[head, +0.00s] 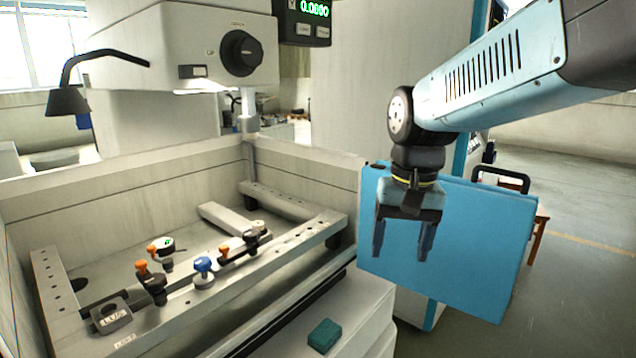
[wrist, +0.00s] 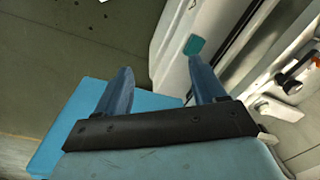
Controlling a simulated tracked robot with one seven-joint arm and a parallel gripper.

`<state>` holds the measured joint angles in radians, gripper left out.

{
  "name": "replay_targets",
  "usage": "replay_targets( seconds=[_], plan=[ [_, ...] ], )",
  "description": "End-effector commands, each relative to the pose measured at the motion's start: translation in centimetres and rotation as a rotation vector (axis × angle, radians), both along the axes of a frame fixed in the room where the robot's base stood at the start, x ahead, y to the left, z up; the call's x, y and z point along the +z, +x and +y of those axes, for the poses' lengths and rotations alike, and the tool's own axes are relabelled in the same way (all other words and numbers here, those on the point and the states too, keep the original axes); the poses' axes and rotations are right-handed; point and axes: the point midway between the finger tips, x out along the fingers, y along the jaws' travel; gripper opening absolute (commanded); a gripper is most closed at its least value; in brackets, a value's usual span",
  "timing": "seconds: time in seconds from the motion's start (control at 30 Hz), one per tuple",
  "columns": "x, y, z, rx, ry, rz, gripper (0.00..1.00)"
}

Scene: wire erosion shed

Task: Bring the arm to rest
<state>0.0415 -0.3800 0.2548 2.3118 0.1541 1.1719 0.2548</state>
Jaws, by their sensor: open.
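My arm comes in from the upper right in the head view. My gripper (head: 403,247) hangs from it with its fingers pointing down, in front of a blue panel (head: 480,240). The two fingers are apart and nothing is between them. In the wrist view my gripper (wrist: 160,92) also shows two blue fingers spread wide, with floor and the edge of a pale cabinet beyond them.
Left stands a machine tank (head: 180,205) with a metal frame (head: 240,290) carrying several clamps and knobs. A teal block (head: 325,335) lies on a pale ledge below my gripper. A machine head (head: 190,45) overhangs the tank. Open floor (head: 575,270) shows at right.

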Motion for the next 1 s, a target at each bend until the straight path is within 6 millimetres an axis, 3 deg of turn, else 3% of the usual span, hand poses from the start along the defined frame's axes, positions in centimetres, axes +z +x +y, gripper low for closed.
replay_targets(
  seconds=[0.3, 0.5, 1.0],
  plan=[
    [1.8, -2.9, -6.4, 0.056, -0.046, -0.298, 0.7],
    [2.3, -4.4, -9.0, 0.087, -0.071, -0.428, 0.7],
    [2.4, -4.9, -10.0, 0.1, -0.082, -0.474, 0.7]
  ],
)
